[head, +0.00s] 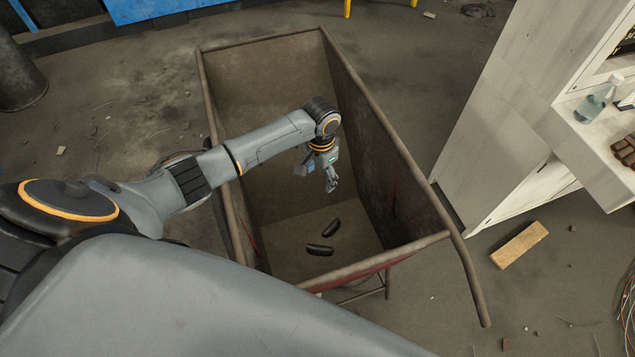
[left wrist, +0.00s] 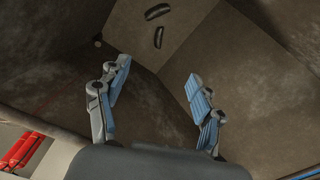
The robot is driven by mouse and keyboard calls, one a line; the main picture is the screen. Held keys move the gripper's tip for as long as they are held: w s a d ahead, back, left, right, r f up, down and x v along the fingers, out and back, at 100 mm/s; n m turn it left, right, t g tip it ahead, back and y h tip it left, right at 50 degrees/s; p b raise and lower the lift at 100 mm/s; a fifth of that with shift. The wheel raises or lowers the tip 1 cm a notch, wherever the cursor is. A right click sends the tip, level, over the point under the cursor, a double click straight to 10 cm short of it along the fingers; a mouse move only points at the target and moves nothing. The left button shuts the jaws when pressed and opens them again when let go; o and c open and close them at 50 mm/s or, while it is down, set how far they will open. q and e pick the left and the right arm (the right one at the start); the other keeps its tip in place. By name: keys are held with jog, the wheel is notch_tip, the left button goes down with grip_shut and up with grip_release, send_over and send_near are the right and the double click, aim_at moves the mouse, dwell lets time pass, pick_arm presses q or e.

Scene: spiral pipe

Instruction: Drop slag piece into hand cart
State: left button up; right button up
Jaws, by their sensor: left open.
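The hand cart (head: 395,160) is a deep, rusty-brown metal tub in the middle of the head view. Two dark slag pieces lie on its floor near the front end, one (head: 330,228) just above the other (head: 320,250). In the left wrist view the same two dark pieces show near the top, one at the edge (left wrist: 157,11) and one below it (left wrist: 158,37). My left gripper (head: 331,184) hangs inside the cart, above its floor and apart from the pieces. In the left wrist view its fingers (left wrist: 155,85) are spread with nothing between them. My right gripper is not in view.
A white cabinet (head: 500,120) with a bottle (head: 598,100) on its shelf stands right of the cart. A wooden block (head: 519,245) lies on the floor beside it. A dark barrel (head: 18,80) stands at far left.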

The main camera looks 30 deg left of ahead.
pick_arm(q)
notch_tip(320, 180, up, 11)
dwell(0.3)
dwell(0.5)
